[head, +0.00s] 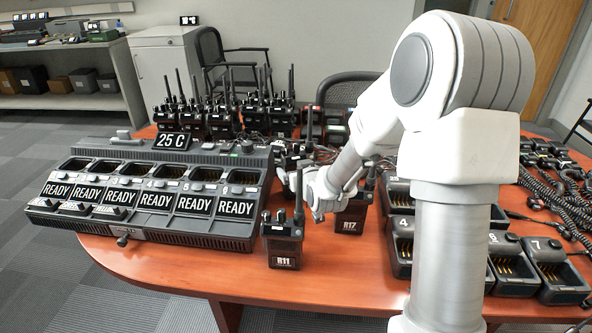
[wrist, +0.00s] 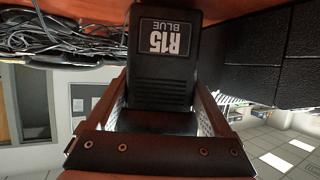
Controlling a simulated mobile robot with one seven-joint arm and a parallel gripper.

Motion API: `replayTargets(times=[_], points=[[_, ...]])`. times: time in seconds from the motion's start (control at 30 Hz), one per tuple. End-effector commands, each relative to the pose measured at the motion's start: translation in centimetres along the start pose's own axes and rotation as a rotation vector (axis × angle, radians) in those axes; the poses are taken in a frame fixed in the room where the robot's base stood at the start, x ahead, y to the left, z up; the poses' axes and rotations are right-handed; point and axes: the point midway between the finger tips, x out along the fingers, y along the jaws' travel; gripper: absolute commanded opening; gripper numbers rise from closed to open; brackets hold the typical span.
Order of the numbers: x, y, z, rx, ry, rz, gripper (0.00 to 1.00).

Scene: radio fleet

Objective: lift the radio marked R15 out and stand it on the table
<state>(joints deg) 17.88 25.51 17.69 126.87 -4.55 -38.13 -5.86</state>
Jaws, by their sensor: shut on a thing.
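The radio marked R15 BLUE (wrist: 165,65) fills the middle of the wrist view, its label upside down there. My gripper (wrist: 160,105) is shut on it, with one finger on each side of its dark body. In the head view my white gripper (head: 312,190) is over the middle of the table (head: 330,262), behind and right of the radio R11. I cannot make out R15 in the head view, and whether its base touches anything is unclear.
Radio R11 (head: 282,245) and radio R17 (head: 349,218) stand close to my gripper. A charger station with READY displays (head: 160,190) is at left, and charger pockets (head: 510,265) are at right. More radios (head: 225,118) stand behind. The front table strip is partly clear.

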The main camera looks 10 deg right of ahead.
Motion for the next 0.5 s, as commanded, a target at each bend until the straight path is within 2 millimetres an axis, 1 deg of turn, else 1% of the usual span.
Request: replayTargets(times=[0.37, 0.4, 0.47, 0.5], points=[[0.32, -0.01, 0.60, -0.001, 0.004, 0.000, 0.00], [0.31, -0.01, 0.58, -0.001, 0.004, 0.000, 0.87], [0.28, 0.00, 0.51, -0.001, 0.003, 0.000, 0.98], [0.28, 0.01, 0.52, -0.001, 0.003, 0.000, 1.00]])
